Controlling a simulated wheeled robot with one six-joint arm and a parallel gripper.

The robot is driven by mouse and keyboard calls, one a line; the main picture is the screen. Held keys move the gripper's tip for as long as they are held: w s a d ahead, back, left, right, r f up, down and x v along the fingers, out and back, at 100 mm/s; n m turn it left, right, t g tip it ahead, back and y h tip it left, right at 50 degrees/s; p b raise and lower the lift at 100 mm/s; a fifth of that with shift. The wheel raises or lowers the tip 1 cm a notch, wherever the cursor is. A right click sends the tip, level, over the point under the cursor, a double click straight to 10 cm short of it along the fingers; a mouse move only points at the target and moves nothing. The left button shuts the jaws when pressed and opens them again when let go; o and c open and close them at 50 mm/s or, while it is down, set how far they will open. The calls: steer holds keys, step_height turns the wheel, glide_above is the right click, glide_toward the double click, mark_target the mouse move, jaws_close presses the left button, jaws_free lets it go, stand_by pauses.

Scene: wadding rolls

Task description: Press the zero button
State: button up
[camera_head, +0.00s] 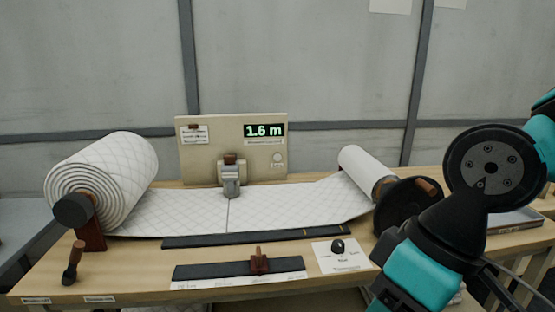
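A beige upright panel (215,150) stands at the back of the wooden table. Its green display (264,130) reads 1.6 m. Below the display, near the panel's right edge, is a small round pale button (278,157); its lettering is too small to read, so I cannot tell for sure that it is the zero button. Nothing touches it. My teal and black arm shows at the right, well apart from the panel. My gripper is not in view.
A large quilted white roll (110,180) sits at the left, its sheet (180,211) running to a smaller roll (360,165) with a black crank disc (408,205). A grey metal head (230,180) stands before the panel. A slider track (215,270) and knob (338,246) are in front.

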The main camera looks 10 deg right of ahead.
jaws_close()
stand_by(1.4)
